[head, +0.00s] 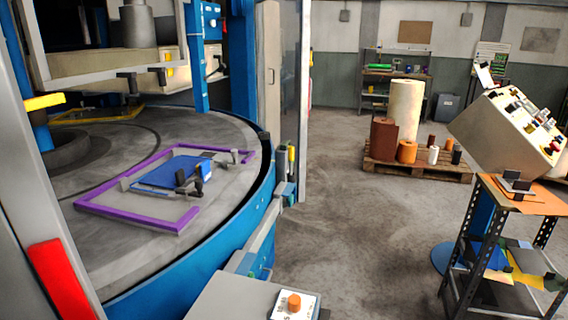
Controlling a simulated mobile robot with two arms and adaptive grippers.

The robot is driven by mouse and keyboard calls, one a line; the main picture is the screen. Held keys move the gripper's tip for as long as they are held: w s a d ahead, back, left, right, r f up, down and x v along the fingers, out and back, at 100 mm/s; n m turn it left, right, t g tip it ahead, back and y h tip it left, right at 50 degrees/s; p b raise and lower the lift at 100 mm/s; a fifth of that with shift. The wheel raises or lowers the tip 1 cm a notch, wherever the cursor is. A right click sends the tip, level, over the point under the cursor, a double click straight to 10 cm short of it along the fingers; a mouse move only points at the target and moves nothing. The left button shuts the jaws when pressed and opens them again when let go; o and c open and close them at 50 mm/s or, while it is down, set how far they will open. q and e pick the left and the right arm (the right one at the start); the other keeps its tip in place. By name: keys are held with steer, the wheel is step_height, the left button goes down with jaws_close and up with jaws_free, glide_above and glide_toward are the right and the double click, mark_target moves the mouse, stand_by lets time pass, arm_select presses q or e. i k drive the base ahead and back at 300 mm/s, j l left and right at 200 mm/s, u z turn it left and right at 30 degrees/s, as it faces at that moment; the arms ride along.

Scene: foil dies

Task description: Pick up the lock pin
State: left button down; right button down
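I cannot make out the lock pin for certain. A small upright yellow-topped piece (291,154) stands at the right edge of the round table, beside a grey post and a blue bracket (286,192); I cannot tell if it is the pin. A blue plate (168,172) with dark and grey clamp parts lies inside a purple frame (137,217) on the grey round table (105,260). Neither of my grippers is in view.
An orange button (294,302) sits on a grey box in front. A cart with an orange top (540,198) and a tilted control panel (508,125) stand at right. Rolls stand on a pallet (420,171) behind. The floor (350,235) between is clear.

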mark_target(290, 155)
steer(key=i+l, duration=0.15)
steer(key=l, duration=0.2)
steer(key=i+l+u, duration=0.15)
steer(key=i+l, duration=0.2)
steer(key=l, duration=0.3)
steer(key=i+l+u, duration=0.1)
steer(key=l, duration=0.25)
steer(key=i+l+u, duration=0.1)
steer(key=l, duration=0.25)
steer(key=i+l, duration=0.25)
steer(key=l, duration=0.15)
